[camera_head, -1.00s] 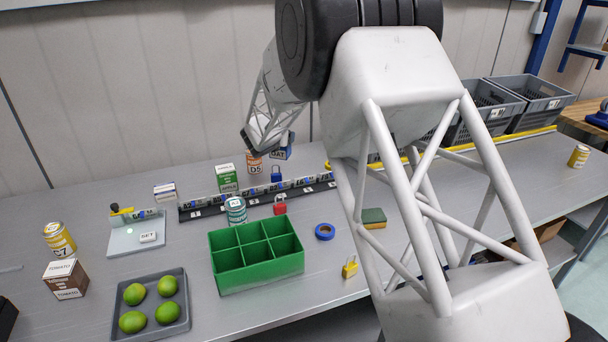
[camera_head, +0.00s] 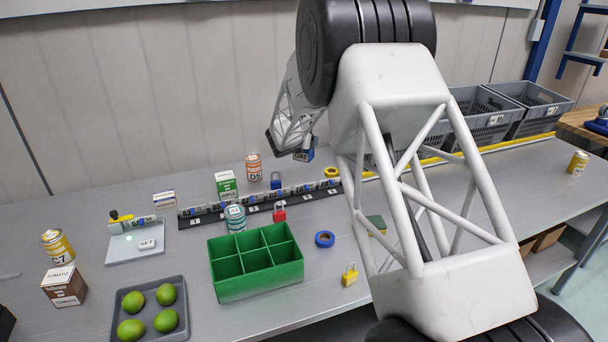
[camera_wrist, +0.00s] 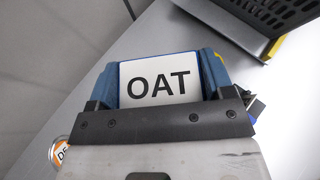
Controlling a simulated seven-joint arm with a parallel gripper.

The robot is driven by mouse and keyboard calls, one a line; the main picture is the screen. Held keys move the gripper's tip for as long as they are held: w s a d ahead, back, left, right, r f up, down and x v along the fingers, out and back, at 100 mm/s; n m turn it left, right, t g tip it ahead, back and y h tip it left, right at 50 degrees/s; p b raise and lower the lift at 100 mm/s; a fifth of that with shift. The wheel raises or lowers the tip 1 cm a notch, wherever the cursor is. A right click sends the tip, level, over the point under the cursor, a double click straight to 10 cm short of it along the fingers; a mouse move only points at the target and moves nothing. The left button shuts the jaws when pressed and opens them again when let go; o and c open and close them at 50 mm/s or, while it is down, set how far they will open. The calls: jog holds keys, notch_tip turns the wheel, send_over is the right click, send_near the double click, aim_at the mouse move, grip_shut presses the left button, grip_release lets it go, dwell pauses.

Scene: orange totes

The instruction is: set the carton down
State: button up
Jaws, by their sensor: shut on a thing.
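The carton (camera_head: 303,155) is blue with a white face lettered OAT. My gripper (camera_head: 296,149) is shut on it near the back wall, above the rear of the bench. In the wrist view the carton (camera_wrist: 160,80) sits between the two blue fingers of my gripper (camera_wrist: 160,84), its OAT label facing the camera. The carton looks held clear of the bench; its underside is hidden.
An orange-and-white D5 can (camera_head: 254,167) and a blue padlock (camera_head: 276,181) stand left of the carton. A black labelled rail (camera_head: 260,203) and a green divided box (camera_head: 257,286) lie in front. Grey crates (camera_head: 488,118) stand at the right.

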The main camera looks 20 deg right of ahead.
aim_at(304, 153)
jog(key=shift+f, duration=2.9)
jog(key=shift+f, duration=1.85)
jog(key=shift+f, duration=0.15)
jog(key=o, duration=1.1)
jog(key=shift+v, duration=6.05)
